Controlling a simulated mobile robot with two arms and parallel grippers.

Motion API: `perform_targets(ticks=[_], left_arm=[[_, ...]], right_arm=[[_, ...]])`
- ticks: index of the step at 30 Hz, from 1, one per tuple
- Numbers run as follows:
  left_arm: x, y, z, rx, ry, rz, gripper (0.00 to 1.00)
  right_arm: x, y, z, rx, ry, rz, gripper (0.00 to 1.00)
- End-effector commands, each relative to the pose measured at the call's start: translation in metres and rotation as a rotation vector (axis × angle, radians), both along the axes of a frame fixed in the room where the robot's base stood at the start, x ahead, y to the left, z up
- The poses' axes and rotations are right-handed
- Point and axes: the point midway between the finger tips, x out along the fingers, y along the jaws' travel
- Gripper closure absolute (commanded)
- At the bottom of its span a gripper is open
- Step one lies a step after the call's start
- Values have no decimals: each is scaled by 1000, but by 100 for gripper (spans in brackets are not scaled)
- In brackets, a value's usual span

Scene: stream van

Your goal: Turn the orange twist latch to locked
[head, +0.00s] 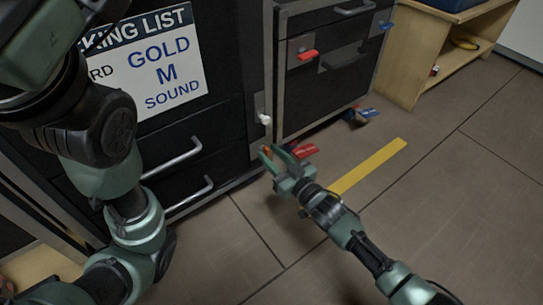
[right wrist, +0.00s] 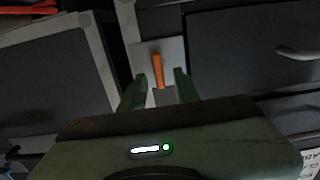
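The orange twist latch (right wrist: 158,70) shows in the right wrist view as a narrow handle on a pale grey plate (right wrist: 173,50), lying nearly along the fingers' direction. My right gripper (right wrist: 161,77) is open, with a finger on each side of the handle's lower end and gaps beside it. In the head view, the right gripper (head: 271,152) is low in front of the black cases, and a small orange bit (head: 266,149) shows at its fingertips. Most of the latch is hidden there.
Black cases carry a red latch (head: 308,55), a white latch (head: 265,119) and silver handles (head: 178,152). A red piece (head: 303,151) and a blue piece (head: 367,113) show low by the cases. A yellow strip (head: 368,167) marks the open floor. A wooden shelf (head: 402,70) stands behind.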

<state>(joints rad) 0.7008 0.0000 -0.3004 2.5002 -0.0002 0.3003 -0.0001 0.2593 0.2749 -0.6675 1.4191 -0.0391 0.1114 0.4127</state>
Motion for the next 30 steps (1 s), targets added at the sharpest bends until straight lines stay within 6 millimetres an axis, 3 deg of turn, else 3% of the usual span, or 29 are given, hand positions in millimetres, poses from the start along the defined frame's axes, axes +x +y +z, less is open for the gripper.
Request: perform_targets(ticks=[1, 4, 5, 17, 30], left_arm=[[0, 0, 0, 0, 0, 0, 48], [0, 0, 0, 0, -1, 0, 48], [0, 0, 0, 0, -1, 0, 48], [0, 0, 7, 1, 0, 0, 48], [1, 0, 39, 0, 2, 0, 48]], right_arm=[[0, 0, 0, 0, 0, 0, 71], [0, 0, 0, 0, 0, 0, 99], [0, 0, 0, 0, 0, 0, 100], [0, 0, 2, 32, 23, 0, 100], [2, -3, 3, 287, 209, 0, 100]])
